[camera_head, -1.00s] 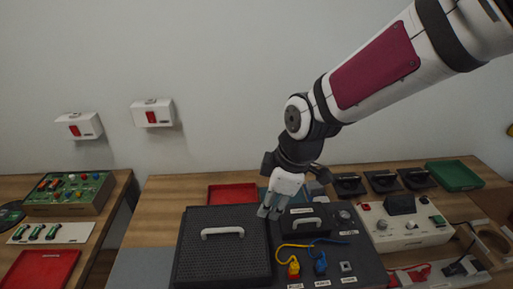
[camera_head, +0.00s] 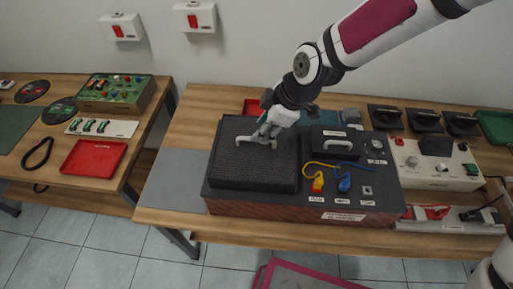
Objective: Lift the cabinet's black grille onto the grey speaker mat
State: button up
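The black grille (camera_head: 235,168) is a square mesh panel with a pale bar handle (camera_head: 243,140) on top. It lies flat over the left part of the dark cabinet (camera_head: 290,207). The grey speaker mat (camera_head: 172,182) lies bare on the table, just left of the cabinet. My gripper (camera_head: 264,136) is over the grille, with its fingertips at the right part of the handle. The fingers overlap the handle in the picture, so I cannot tell whether they are closed on it.
The cabinet's right part holds a black box with a handle (camera_head: 334,140) and yellow and blue cables. A white control panel (camera_head: 437,165) stands to the right. A red tray (camera_head: 257,106) is behind. The left table (camera_head: 80,187) is separated by a gap.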

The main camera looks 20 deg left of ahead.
aim_at(256, 147)
jog(key=shift+s+p+x, duration=0.1)
jog(key=shift+p+x, duration=0.2)
jog(key=shift+x, duration=1.1)
jog(key=shift+s+p+x, duration=0.15)
jog(key=shift+p+x, duration=0.1)
jog(key=shift+x, duration=1.15)
jog(key=shift+w, duration=0.1)
jog(key=shift+d, duration=0.1)
grip_shut()
